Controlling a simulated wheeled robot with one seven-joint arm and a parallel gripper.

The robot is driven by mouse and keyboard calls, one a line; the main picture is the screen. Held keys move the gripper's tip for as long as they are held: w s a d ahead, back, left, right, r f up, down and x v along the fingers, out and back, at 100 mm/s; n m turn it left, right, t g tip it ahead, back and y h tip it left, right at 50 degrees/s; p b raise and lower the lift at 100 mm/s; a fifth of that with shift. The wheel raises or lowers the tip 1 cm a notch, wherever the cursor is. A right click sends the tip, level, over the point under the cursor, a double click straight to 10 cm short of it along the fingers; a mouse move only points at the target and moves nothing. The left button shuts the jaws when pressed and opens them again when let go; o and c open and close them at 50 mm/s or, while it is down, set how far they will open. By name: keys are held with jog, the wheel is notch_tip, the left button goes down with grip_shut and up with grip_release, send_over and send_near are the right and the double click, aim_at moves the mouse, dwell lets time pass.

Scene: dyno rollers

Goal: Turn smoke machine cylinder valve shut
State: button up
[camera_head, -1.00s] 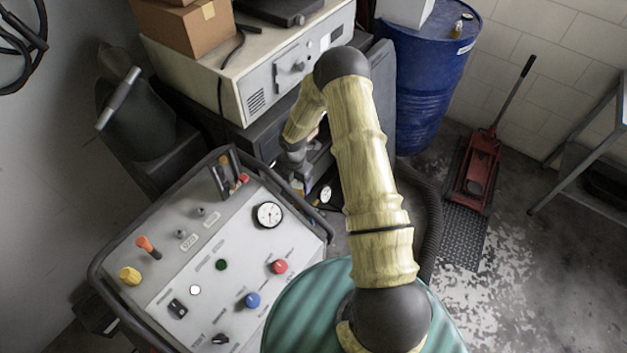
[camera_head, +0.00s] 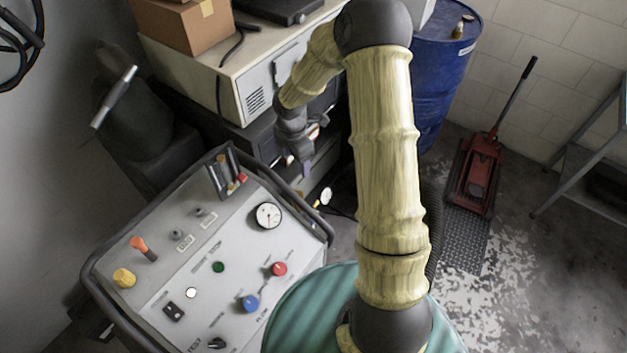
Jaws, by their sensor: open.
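My gripper (camera_head: 304,165) hangs at the end of my arm, above the gap between the grey control console and the dark cabinet. It is open, though its fingers look small and partly dark here. A small round white gauge (camera_head: 325,195) shows just below and right of the gripper, apart from it. The gauge is low in the dark gap. I cannot make out the cylinder valve itself; it may be hidden by my gripper or the shadow. I see nothing held in the fingers.
The control console (camera_head: 165,265) with knobs, levers and a dial fills the lower left. A beige machine (camera_head: 262,75) bearing a cardboard box (camera_head: 190,28) stands behind. A blue drum (camera_head: 440,75) and red floor jack (camera_head: 478,175) stand right. Open floor lies at right.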

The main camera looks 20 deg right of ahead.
jog(key=s+r+m+t+b, duration=0.1)
jog(key=s+r+m+b, duration=0.1)
jog(key=s+m, duration=0.4)
jog(key=s+r+m+b, duration=0.1)
jog(key=s+r+m, duration=0.4)
jog(key=m, duration=0.5)
jog(key=shift+s+d+r+t+b, duration=0.35)
jog(key=shift+s+d+t, duration=0.1)
jog(key=shift+s, duration=0.6)
jog(key=s+m, duration=0.1)
jog(key=m, duration=0.1)
jog(key=s+r+m, duration=0.1)
jog(key=s+m, duration=0.1)
jog(key=s+r+m, duration=0.1)
jog(key=s+m, duration=0.1)
jog(key=shift+s+r+t, duration=0.15)
jog(key=shift+t, duration=0.2)
jog(key=shift+c, duration=0.2)
